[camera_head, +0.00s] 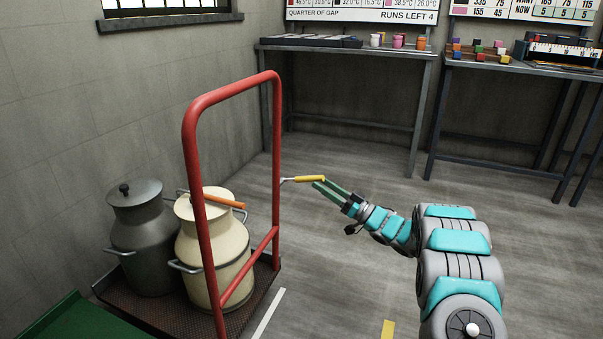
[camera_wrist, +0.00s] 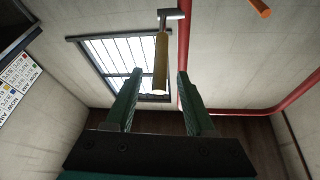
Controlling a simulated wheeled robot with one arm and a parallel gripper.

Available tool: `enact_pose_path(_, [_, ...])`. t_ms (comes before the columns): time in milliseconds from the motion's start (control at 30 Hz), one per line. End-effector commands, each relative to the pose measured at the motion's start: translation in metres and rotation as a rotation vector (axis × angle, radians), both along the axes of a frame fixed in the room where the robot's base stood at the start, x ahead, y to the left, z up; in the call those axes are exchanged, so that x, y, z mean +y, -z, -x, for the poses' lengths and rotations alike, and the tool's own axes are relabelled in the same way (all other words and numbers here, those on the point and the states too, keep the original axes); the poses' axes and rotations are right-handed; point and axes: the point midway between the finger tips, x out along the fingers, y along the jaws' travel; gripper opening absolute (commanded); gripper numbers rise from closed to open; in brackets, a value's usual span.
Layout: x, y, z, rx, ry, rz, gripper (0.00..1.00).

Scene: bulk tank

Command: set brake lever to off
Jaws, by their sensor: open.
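A lever with a yellow grip (camera_head: 309,179) sticks out on a grey stem to the right of the red cart frame (camera_head: 275,150). A second lever with an orange grip (camera_head: 224,201) shows by the frame's nearer post. I cannot tell from markings which is the brake lever. My gripper (camera_head: 322,185) is open, its green fingertips at the free end of the yellow grip. In the wrist view the yellow grip (camera_wrist: 160,65) reaches down between the open fingers, with gaps on both sides. The orange grip (camera_wrist: 260,7) is partly cut off at the top there.
A dark milk can (camera_head: 140,235) and a cream milk can (camera_head: 215,255) stand on the cart's platform (camera_head: 150,309). A green surface (camera_head: 75,318) is at the lower left. Tables (camera_head: 345,46) stand at the back. Floor right of the cart is clear apart from my arm.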

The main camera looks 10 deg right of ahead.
Motion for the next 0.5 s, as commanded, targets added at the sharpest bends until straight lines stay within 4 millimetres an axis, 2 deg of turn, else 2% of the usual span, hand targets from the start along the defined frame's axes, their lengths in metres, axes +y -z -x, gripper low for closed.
enact_pose_path(300, [0.037,-0.018,-0.027,-0.001,-0.002,0.002,0.55])
enact_pose_path(500, [0.049,-0.024,-0.037,0.001,-0.001,0.0,0.55])
